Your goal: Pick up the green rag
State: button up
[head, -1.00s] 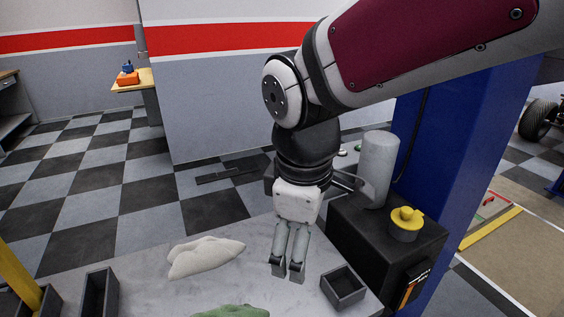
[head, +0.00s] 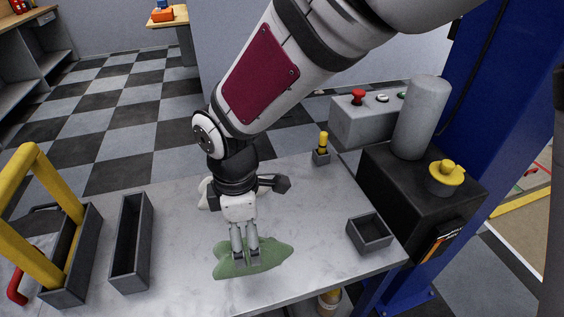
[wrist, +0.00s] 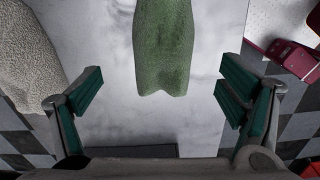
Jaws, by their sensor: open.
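The green rag (head: 268,257) lies crumpled on the grey worktable near its front edge. My gripper (head: 246,262) is above the rag in the head view, fingers pointing down and hiding part of it. In the wrist view, the rag (wrist: 163,45) lies beyond the open fingers, centred between them sideways. My gripper (wrist: 160,100) is open with nothing between its fingers there. I cannot tell the exact height of the fingertips over the rag.
A pale cloth (wrist: 28,55) lies beside the rag, mostly hidden behind my arm in the head view. A small dark bin (head: 369,234) sits at the right. A long dark tray (head: 131,243) and a yellow-handled tote (head: 75,255) stand at the left.

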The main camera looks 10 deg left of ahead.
aim_at(246, 245)
jog(key=shift+s+f, duration=0.15)
jog(key=shift+f, duration=1.3)
jog(key=shift+s+f, duration=0.1)
jog(key=shift+f, duration=1.35)
jog(key=c, duration=1.3)
